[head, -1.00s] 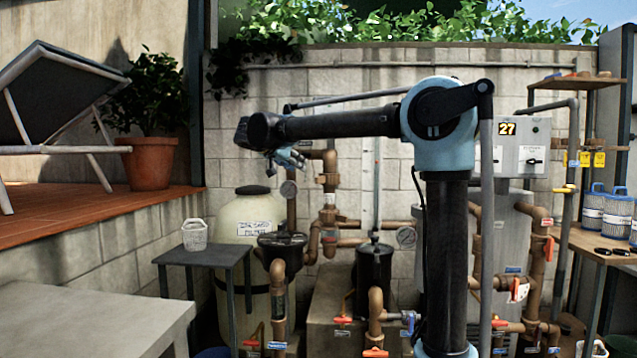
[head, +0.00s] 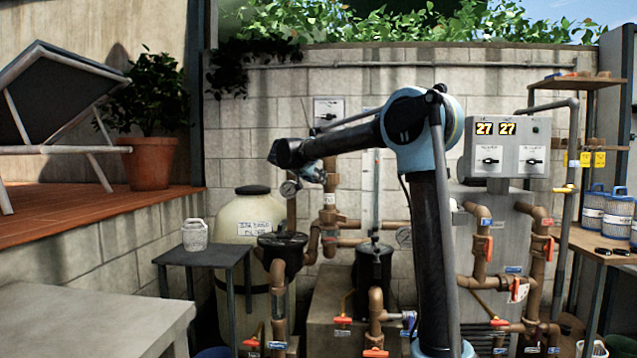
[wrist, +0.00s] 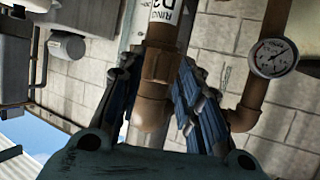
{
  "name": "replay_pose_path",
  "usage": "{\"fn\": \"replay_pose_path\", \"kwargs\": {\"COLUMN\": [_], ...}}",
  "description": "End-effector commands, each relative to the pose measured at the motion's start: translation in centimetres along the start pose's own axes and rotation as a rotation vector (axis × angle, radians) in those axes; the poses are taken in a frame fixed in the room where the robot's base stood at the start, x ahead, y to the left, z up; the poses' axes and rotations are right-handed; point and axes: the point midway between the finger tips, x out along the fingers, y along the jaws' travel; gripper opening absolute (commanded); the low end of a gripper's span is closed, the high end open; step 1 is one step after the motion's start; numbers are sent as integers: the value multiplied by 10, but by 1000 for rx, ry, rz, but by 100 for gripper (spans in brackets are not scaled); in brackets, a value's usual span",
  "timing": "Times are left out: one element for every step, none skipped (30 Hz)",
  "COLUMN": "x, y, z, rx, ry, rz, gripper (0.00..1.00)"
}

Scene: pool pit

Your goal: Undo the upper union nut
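The upper union nut (wrist: 160,66) is a brown ribbed collar on the brown pipe, beside an elbow (wrist: 152,112) in the wrist view, which is roughly upside down. My gripper (wrist: 158,72) is open, with one dark blue finger on each side of the nut and pipe. I cannot tell whether either finger touches it. In the head view my gripper (head: 315,172) is at the top of the vertical pipe, partly covering it. A lower collar (head: 329,215) shows further down that pipe. A white label (wrist: 170,12) is on the pipe near the nut.
A pressure gauge (wrist: 272,58) on a neighbouring brown pipe is close to my right finger in the wrist view. A block wall (head: 260,105) stands behind. A grey control box (head: 507,148) hangs at right. A black-lidded filter tank (head: 252,215) stands left of the pipe.

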Motion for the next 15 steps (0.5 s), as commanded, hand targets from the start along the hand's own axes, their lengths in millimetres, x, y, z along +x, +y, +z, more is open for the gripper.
{"fn": "replay_pose_path", "kwargs": {"x": [5, 7, 10, 11, 12, 13, 14, 14, 14, 14, 14, 14, 14, 14, 14], "y": [0, 0, 1, 1, 1, 0, 0, 0, 0, 0, 0, 0, 0, 0, 0], "z": [0, 0, 0, 0, 0, 0, 0, 0, 0, 0, 0, 0, 0, 0, 0], "rx": [1, 1, 1, 1, 1, 1, 1, 1, 1, 1, 0, 0, 0, 0, 0], "ry": [0, 0, 0, 0, 0, 0, 0, 0, 0, 0, 0, 0, 0, 0, 0], "rz": [1, 1, 0, 0, 0, 0, 0, 0, 0, 0, 0, 0, 0, 0, 0], "gripper": [32, 32, 32, 32, 32, 32, 32, 32, 32, 32, 32, 32, 32, 32, 28]}}
